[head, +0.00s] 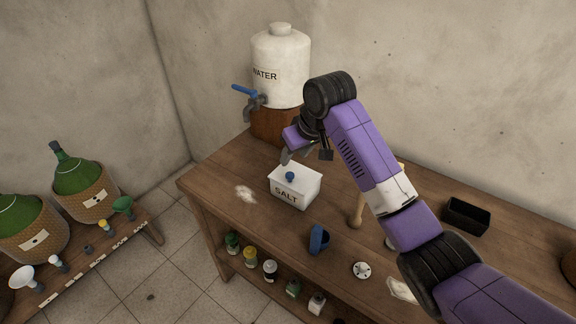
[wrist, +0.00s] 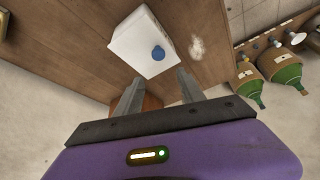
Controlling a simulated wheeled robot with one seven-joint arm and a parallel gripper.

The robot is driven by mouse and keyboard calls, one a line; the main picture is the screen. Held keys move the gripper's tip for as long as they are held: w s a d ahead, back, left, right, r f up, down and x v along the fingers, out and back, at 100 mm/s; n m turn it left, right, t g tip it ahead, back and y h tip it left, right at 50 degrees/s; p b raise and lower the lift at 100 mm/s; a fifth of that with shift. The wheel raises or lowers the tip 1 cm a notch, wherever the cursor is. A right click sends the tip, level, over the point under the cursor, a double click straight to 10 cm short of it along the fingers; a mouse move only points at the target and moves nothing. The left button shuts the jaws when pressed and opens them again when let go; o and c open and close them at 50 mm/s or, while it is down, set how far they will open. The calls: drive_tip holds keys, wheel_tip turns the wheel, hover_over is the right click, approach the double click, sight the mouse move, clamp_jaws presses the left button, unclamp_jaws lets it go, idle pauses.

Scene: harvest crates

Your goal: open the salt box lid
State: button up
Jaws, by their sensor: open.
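The salt box (head: 290,194) is a white box marked SALT on the wooden table. Its lid (head: 297,179) lies flat and closed on top, with a round blue knob (head: 290,176). The wrist view shows the box (wrist: 138,45) and the blue knob (wrist: 158,53) just beyond the fingers. My gripper (head: 287,157) is above and behind the box in the head view. Its two fingers (wrist: 158,88) are apart with nothing between them, and they appear clear of the knob.
A white water container (head: 281,62) with a blue-handled tap stands behind on a wooden block. White spilled grains (head: 245,194) lie left of the box. A blue object (head: 319,239), a wooden pestle-like tool (head: 357,212) and a black tray (head: 466,216) are to the right.

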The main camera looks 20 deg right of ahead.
sight(290, 174)
drive_tip(key=shift+g, duration=0.3)
drive_tip(key=x, duration=0.5)
drive_tip(key=s+p+x, duration=0.1)
drive_tip(key=x, duration=0.1)
drive_tip(key=shift+d+f, duration=0.1)
drive_tip(key=shift+f, duration=0.5)
drive_tip(key=shift+c, duration=0.3)
clamp_jaws()
idle(0.4)
